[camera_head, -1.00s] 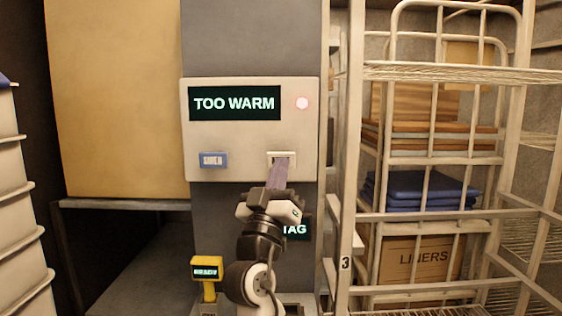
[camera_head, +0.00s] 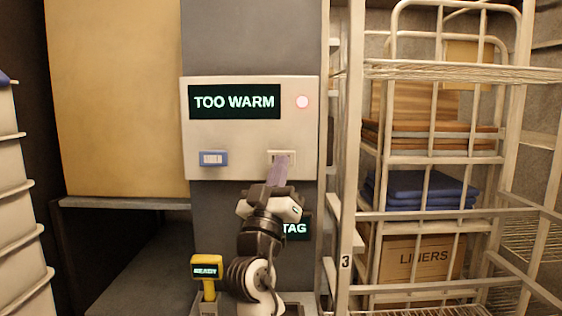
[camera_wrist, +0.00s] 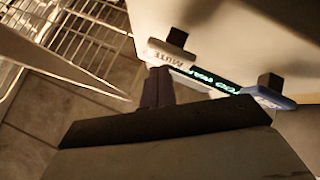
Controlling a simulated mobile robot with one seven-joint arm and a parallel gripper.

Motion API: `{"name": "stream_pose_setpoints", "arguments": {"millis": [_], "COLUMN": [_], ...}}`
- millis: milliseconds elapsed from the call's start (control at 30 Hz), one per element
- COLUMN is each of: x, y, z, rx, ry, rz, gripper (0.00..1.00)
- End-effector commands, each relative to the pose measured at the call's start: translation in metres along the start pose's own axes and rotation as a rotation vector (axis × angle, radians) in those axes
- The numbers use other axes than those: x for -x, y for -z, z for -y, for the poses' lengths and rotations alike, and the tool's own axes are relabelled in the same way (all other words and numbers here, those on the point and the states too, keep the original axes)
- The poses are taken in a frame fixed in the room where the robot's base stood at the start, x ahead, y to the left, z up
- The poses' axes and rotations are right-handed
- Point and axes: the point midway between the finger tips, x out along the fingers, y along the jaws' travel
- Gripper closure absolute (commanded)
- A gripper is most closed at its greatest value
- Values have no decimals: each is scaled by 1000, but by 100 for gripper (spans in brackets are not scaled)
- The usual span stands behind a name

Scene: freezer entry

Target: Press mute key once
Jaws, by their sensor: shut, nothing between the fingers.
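The white mute key (camera_wrist: 166,52), lettered MUTE, sits on the pale control panel (camera_head: 240,142) on the grey column. In the head view the mute key (camera_head: 291,158) is partly covered by my fingers. My gripper (camera_head: 281,160) is shut and empty, its fingertips in front of the key. In the wrist view my gripper's fingertips (camera_wrist: 158,72) overlap the key's lower edge; I cannot tell whether they touch it.
A blue key (camera_head: 213,158) sits left of the mute key. A yellow handheld device (camera_head: 206,270) stands in a holder below. A wire rack (camera_head: 452,76) with boards, blue cloths and a LINERS box stands to the right. White bins (camera_head: 22,200) stand at the far left.

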Motion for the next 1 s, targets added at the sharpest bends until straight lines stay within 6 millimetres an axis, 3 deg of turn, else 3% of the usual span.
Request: {"name": "stream_pose_setpoints", "arguments": {"millis": [1000], "x": [-6], "y": [-4], "z": [4], "rx": [0], "ry": [0], "rz": [-2], "gripper": [100]}}
